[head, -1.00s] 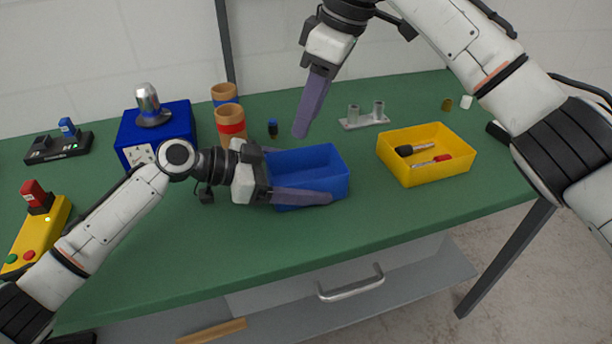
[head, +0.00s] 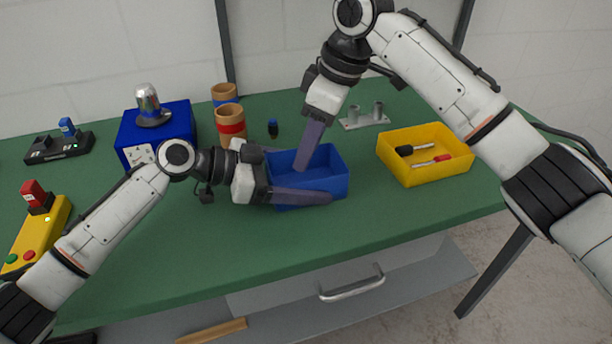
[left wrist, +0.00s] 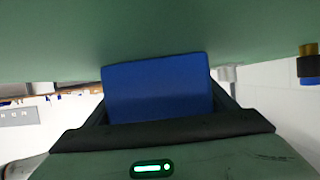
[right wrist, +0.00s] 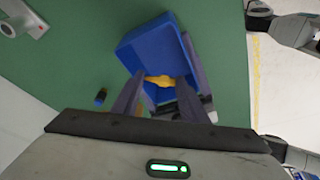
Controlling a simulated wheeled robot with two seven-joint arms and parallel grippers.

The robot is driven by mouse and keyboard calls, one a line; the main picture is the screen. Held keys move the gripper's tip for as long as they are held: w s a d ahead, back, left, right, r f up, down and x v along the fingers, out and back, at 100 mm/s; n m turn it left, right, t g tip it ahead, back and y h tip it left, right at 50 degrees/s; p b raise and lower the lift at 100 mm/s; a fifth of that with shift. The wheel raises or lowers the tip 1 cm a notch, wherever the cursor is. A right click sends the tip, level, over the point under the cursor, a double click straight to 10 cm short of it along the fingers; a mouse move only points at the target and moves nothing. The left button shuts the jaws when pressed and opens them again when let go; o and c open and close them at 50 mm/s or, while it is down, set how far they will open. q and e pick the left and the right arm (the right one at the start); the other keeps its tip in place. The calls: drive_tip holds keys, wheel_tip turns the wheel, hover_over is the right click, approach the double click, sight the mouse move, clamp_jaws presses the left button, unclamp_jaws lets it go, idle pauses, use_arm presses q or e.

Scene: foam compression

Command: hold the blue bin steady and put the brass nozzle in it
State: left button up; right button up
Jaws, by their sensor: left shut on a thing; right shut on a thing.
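The blue bin (head: 341,184) stands on the green table. My left gripper (head: 300,178) is shut on it from the left, with one finger along its front wall; the far finger is mostly hidden. The bin's blue wall (left wrist: 158,90) fills the space between the fingers in the left wrist view. My right gripper (head: 303,166) points down with its fingertips over or inside the bin. In the right wrist view it is shut on the brass nozzle (right wrist: 159,81), which shows against the bin's interior (right wrist: 150,55). The fingers hide the nozzle in the head view.
A yellow bin (head: 409,178) with two screwdrivers stands to the right. Behind are a grey stand with two posts (head: 364,122), a small blue-capped bottle (head: 273,128) and banded cups (head: 230,120). A blue box (head: 125,140) stands left. The front table strip is clear.

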drive_tip(key=shift+f, duration=1.15)
drive_tip(key=o, duration=1.2)
drive_tip(key=v, duration=1.2)
use_arm(q)
drive_tip(key=o, duration=1.2)
